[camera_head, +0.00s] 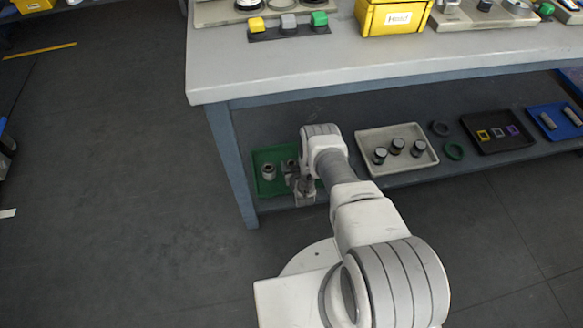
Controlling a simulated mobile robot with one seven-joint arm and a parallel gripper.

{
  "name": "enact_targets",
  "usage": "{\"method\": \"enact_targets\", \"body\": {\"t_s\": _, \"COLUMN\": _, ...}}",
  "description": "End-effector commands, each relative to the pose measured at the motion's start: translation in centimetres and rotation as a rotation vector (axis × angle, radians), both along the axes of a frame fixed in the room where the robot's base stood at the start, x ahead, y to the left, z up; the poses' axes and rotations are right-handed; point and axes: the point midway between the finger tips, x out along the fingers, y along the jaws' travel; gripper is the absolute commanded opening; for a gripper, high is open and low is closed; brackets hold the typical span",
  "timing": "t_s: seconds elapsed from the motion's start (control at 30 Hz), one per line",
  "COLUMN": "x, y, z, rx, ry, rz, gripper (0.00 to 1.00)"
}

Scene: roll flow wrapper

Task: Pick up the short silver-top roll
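A green tray (258,157) lies on the lower shelf at its left end. A short grey roll with a light top (268,172) stands in its left part. Another grey roll (290,166) stands to its right, partly hidden by my gripper. Which of them is the short silver-top roll is too small to tell. My gripper (303,187) reaches down at the tray's right side, close to the second roll. My arm hides the tray's right part. Whether the fingers are open or hold anything cannot be made out.
A beige tray (400,173) with dark, light-topped rolls stands right of my arm. Beyond are rings (454,152), a black tray (490,145) and a blue tray (560,134). The tabletop (300,73) overhangs the shelf. A table leg (233,165) stands left of the green tray.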

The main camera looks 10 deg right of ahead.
Motion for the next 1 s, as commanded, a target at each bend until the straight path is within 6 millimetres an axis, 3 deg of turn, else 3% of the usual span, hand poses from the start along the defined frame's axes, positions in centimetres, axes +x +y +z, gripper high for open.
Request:
{"method": "enact_targets", "body": {"t_s": 0.03, "x": 0.0, "y": 0.0, "z": 0.0, "rx": 0.000, "ry": 0.000, "rz": 0.000, "gripper": 0.48}}
{"method": "enact_targets", "body": {"t_s": 0.27, "x": 0.0, "y": 0.0, "z": 0.0, "rx": 0.000, "ry": 0.000, "rz": 0.000, "gripper": 0.06}}
{"method": "enact_targets", "body": {"t_s": 0.3, "x": 0.1, "y": 0.0, "z": 0.1, "rx": 0.000, "ry": -0.001, "rz": 0.000, "gripper": 0.05}}
{"method": "enact_targets", "body": {"t_s": 0.67, "x": 0.1, "y": 0.0, "z": 0.9, "rx": 0.000, "ry": -0.002, "rz": 0.000, "gripper": 0.05}}
{"method": "enact_targets", "body": {"t_s": 0.93, "x": 0.1, "y": 0.0, "z": 5.1, "rx": 0.000, "ry": -0.002, "rz": 0.000, "gripper": 0.05}}
{"method": "enact_targets", "body": {"t_s": 1.0, "x": -1.3, "y": -1.4, "z": 5.7, "rx": -0.001, "ry": 0.003, "rz": -0.003, "gripper": 0.05}}
